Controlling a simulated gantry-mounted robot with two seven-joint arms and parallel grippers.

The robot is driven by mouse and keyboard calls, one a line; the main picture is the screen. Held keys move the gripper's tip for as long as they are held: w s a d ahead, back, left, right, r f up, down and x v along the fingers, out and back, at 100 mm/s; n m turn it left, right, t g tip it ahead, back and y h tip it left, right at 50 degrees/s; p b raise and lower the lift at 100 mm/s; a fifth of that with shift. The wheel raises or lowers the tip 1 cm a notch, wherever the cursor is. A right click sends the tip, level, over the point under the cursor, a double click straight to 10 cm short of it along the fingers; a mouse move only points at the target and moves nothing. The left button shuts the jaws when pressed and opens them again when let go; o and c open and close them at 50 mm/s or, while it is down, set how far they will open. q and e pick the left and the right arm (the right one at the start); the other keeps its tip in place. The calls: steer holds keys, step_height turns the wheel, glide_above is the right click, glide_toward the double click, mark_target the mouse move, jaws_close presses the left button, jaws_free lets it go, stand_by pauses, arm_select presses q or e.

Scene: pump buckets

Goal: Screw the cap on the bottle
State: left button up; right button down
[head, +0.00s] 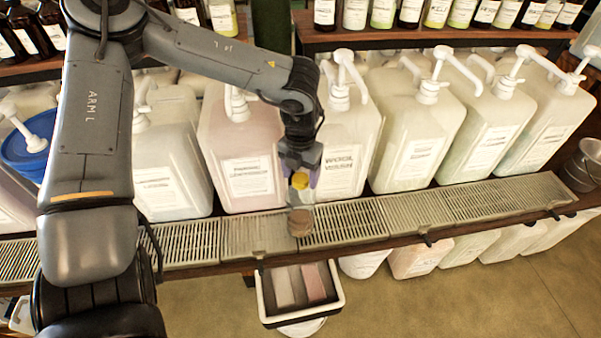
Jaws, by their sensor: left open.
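A small bottle (300,222) stands on the slatted drip tray near the middle of the head view. Its lower part looks brown and its upper part looks clear. A yellow cap (300,181) is at its top; I cannot tell whether it is seated or threaded. My left gripper (301,177) comes down from above, its purple-tipped fingers open on either side of the cap. Whether a finger touches the cap is too small to tell. My right gripper is not in view.
Large pump jugs (420,130) stand in a row just behind the drip tray (350,224). Small bottles (437,12) line a shelf at the back. A white-rimmed bin (334,305) sits below.

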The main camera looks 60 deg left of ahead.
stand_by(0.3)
arm_select(q)
steer(key=n+b, duration=0.1)
steer(key=n, duration=0.2)
steer(key=shift+f, duration=0.1)
steer(key=n+b, duration=0.1)
steer(key=n, duration=0.4)
steer(key=n+b, duration=0.1)
steer(key=n, duration=0.3)
steer(key=shift+n, duration=1.5)
steer(key=c, duration=1.2)
